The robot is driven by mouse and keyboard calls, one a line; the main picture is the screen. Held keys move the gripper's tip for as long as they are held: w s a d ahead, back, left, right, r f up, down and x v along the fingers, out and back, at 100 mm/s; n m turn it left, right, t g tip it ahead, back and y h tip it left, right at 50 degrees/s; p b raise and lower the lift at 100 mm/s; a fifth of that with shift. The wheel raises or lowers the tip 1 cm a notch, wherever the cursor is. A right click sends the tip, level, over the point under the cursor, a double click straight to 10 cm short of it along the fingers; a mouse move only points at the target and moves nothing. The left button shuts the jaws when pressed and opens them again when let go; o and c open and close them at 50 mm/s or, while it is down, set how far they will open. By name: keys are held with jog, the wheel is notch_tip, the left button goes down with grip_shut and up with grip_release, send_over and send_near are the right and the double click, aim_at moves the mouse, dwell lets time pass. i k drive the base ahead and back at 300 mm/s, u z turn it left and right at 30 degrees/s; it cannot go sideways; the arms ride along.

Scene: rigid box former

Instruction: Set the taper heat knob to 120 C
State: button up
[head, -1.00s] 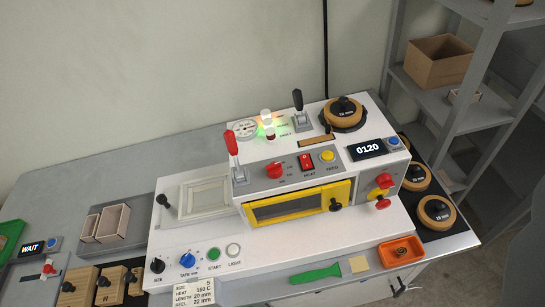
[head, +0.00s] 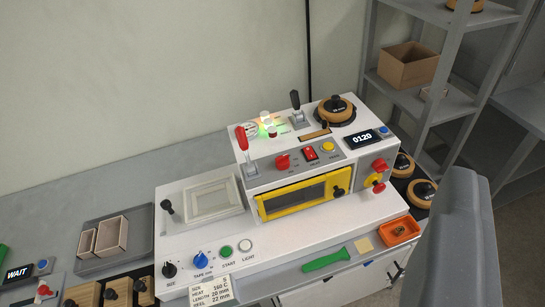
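A red knob (head: 283,161) sits on the sloped front panel of the white machine (head: 240,180), left of the red HEAT rocker switch (head: 310,153). It appears to be the heat knob, but its scale marks are too small to read and its pointing is unclear. The black display (head: 363,140) to the right reads 0120. The card (head: 211,292) at the front lists heat 160 C, length 20 mm and reel 22 mm. My gripper's fingers are not in view; a dark grey part, apparently of my arm, fills the lower right.
A red lever (head: 243,145) stands left of the knob and a yellow button (head: 328,147) right of it. A yellow-framed window (head: 305,195) is below. A green-handled tool (head: 325,260) and an orange tray (head: 399,230) lie on the right front.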

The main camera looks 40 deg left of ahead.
aim_at(282, 162)
jog(key=i, duration=0.9)
jog(key=z, duration=0.05)
